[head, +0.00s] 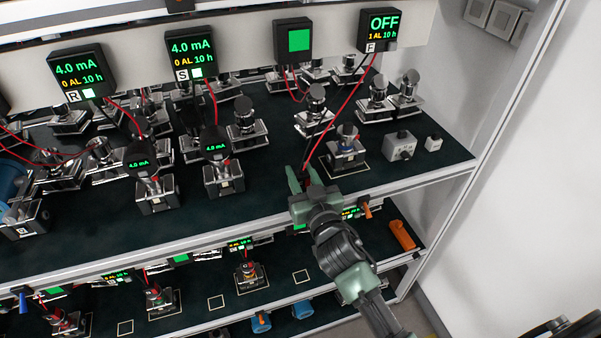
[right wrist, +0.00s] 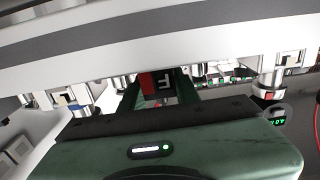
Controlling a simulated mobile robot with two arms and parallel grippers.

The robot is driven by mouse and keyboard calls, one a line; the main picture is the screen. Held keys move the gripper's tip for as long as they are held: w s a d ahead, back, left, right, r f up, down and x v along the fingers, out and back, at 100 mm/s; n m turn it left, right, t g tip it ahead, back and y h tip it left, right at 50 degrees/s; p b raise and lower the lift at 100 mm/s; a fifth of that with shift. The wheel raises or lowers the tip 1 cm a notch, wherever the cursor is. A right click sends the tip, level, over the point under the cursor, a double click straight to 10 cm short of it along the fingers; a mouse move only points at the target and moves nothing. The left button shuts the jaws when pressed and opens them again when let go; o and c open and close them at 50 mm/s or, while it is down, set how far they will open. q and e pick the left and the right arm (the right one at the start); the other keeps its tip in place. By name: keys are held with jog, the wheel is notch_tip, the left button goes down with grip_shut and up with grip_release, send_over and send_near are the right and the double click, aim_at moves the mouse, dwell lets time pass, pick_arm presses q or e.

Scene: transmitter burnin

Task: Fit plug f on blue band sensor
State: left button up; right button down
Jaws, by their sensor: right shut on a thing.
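My right gripper (head: 304,184) is at the front edge of the middle shelf, shut on plug f. In the right wrist view plug f (right wrist: 163,81) shows red and black with a white F label, between the fingers (right wrist: 160,92). Its red cable (head: 335,114) runs up to the display marked F (head: 380,30), which reads OFF. The blue band sensor (head: 346,143) stands upright on the shelf inside a yellow outline, right of and behind the gripper. Plug and sensor are apart. My left gripper is not in view.
Several other silver sensors crowd the shelf; two to the left carry round black readouts (head: 216,144). Two small grey boxes (head: 401,146) stand to the right. The lower shelf holds an orange part (head: 401,235). A white upright post (head: 500,120) bounds the right side.

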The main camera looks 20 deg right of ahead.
jog(key=shift+r+p, duration=1.35)
jog(key=shift+r, duration=0.15)
